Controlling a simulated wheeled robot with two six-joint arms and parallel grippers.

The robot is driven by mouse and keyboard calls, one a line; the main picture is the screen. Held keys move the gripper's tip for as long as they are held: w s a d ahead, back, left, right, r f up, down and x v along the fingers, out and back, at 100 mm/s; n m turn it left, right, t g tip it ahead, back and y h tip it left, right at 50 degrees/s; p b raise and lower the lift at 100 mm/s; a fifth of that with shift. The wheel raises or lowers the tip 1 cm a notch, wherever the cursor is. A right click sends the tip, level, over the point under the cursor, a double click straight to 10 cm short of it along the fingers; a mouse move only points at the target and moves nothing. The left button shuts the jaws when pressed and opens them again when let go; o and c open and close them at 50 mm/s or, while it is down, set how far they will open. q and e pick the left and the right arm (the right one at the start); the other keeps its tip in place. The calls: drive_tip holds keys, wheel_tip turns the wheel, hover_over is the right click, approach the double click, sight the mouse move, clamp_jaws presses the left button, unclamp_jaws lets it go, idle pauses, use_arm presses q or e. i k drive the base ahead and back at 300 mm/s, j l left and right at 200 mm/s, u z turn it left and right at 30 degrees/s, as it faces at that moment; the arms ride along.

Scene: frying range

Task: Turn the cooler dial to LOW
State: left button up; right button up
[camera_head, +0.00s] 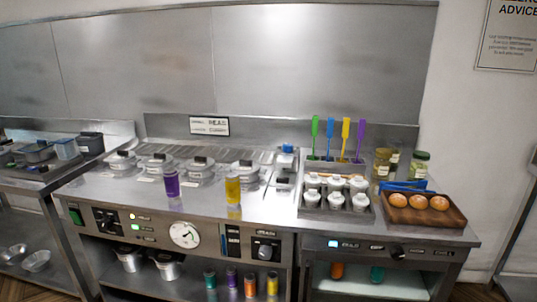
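A small black knob (397,252) sits on the steel front panel at the right, above a pale lit compartment (355,277); it looks like the cooler dial. A small blue-lit display (333,244) is on the same panel to its left. Lettering beside the knob is too small to read, so its setting cannot be told. Neither of my grippers shows in the head view, and nothing touches the knob.
Another knob (264,251), a round gauge (184,234) and a black switch panel (105,218) are further left on the front. Above, the counter holds a wooden tray (437,217) of brown round items, white-topped containers and jars. The space before the panel is clear.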

sight(397, 253)
drive_tip(key=k+j+z, duration=0.25)
drive_tip(key=z, duration=0.25)
drive_tip(key=k+j+z, duration=0.2)
drive_tip(key=z, duration=0.25)
drive_tip(key=k, duration=0.05)
